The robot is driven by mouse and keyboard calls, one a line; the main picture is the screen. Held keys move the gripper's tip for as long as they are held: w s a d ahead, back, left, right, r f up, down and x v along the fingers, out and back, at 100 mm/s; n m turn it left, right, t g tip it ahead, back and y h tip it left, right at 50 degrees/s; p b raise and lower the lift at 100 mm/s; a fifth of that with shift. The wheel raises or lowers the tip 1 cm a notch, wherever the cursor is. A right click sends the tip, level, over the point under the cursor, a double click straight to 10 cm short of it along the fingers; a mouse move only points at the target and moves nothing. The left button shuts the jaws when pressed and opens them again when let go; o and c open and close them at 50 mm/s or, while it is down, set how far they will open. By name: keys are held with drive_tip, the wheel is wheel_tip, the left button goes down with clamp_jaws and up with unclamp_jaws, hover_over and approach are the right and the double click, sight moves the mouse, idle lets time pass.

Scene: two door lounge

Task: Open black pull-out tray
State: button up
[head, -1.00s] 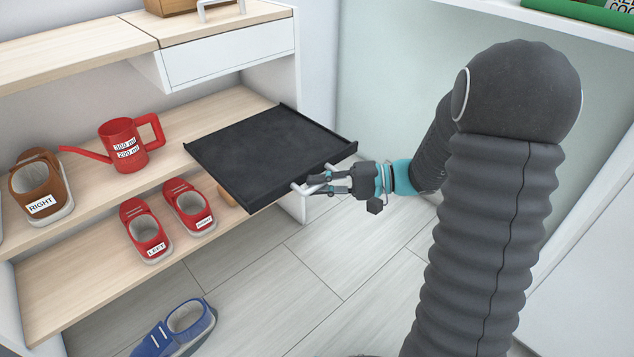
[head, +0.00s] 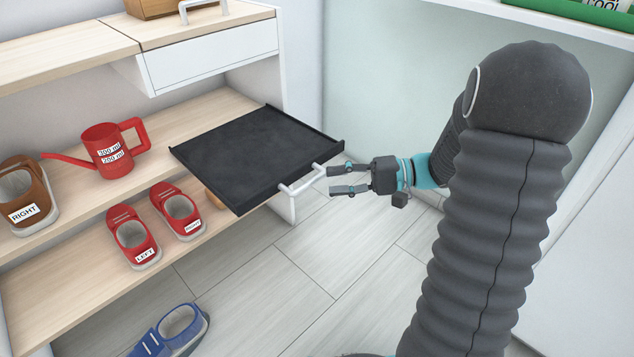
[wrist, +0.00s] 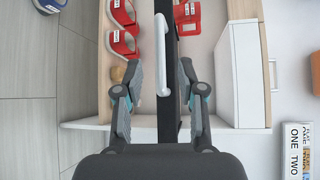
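The black pull-out tray (head: 255,150) stands well out from the wooden shelf unit in the head view, flat and empty. Its white bar handle (head: 303,180) is on the front edge facing my gripper. My gripper (head: 332,179) is open just in front of the handle, with a small gap between fingertips and bar. In the wrist view the tray shows edge-on as a dark strip (wrist: 169,110). The white handle (wrist: 162,55) lies between the two spread fingers and neither finger touches it.
A red watering can (head: 108,150) and a brown shoe (head: 27,195) are on the shelf at left. Red shoes (head: 133,237) sit lower, and a blue shoe (head: 172,332) is on the floor. A white drawer (head: 212,57) is above the tray. Floor below my gripper is clear.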

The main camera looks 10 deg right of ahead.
drive_tip(key=v, duration=0.5)
drive_tip(key=shift+s, duration=0.1)
idle(0.3)
drive_tip(key=s+f+m+g+h, duration=0.1)
drive_tip(key=s+f+m+h, duration=0.25)
drive_tip(key=f, duration=0.35)
drive_tip(key=s+r+g+h+p, duration=0.2)
drive_tip(key=s+h, duration=0.5)
drive_tip(key=s+a+r+n+t+h+p, duration=0.2)
drive_tip(key=s+r+n+t+p, duration=0.1)
drive_tip(key=r, duration=0.6)
drive_tip(key=s+a+r+n+t+h+p, duration=0.2)
drive_tip(key=s+r, duration=0.4)
drive_tip(key=r, duration=0.4)
drive_tip(key=a+n+h+p, duration=0.1)
drive_tip(key=n+p, duration=0.1)
drive_tip(key=shift+r+t+h+p, duration=0.15)
drive_tip(key=shift+t+h+p, duration=0.15)
drive_tip(key=shift+t+h, duration=0.1)
